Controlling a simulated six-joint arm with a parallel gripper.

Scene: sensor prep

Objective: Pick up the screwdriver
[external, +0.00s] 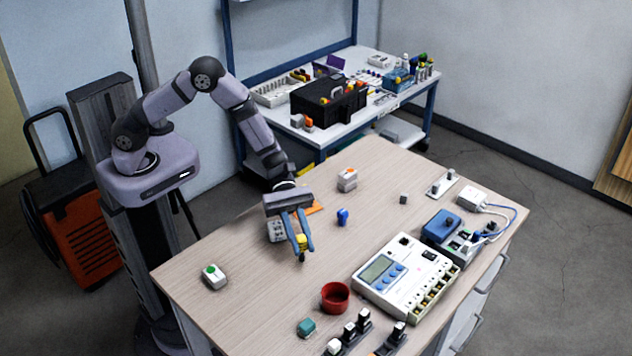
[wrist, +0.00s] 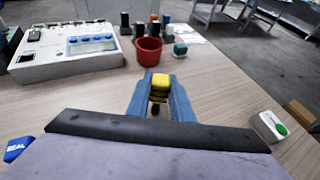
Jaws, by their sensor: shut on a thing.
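My gripper (external: 300,246) is above the wooden table, in front of the arm. Its two blue fingers are shut on a yellow piece with a dark end (external: 302,241), which I take to be the screwdriver's handle. In the wrist view the yellow piece (wrist: 159,84) sits between the fingertips (wrist: 160,98), with a dark part below it. Its shaft cannot be made out. I cannot tell whether it touches the table.
A red cup (external: 335,297) and a white meter box (external: 402,275) stand to the right. A blue item (external: 343,216) is close to the gripper. A white block with a green button (external: 214,276) lies at left. The table's front left is mostly clear.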

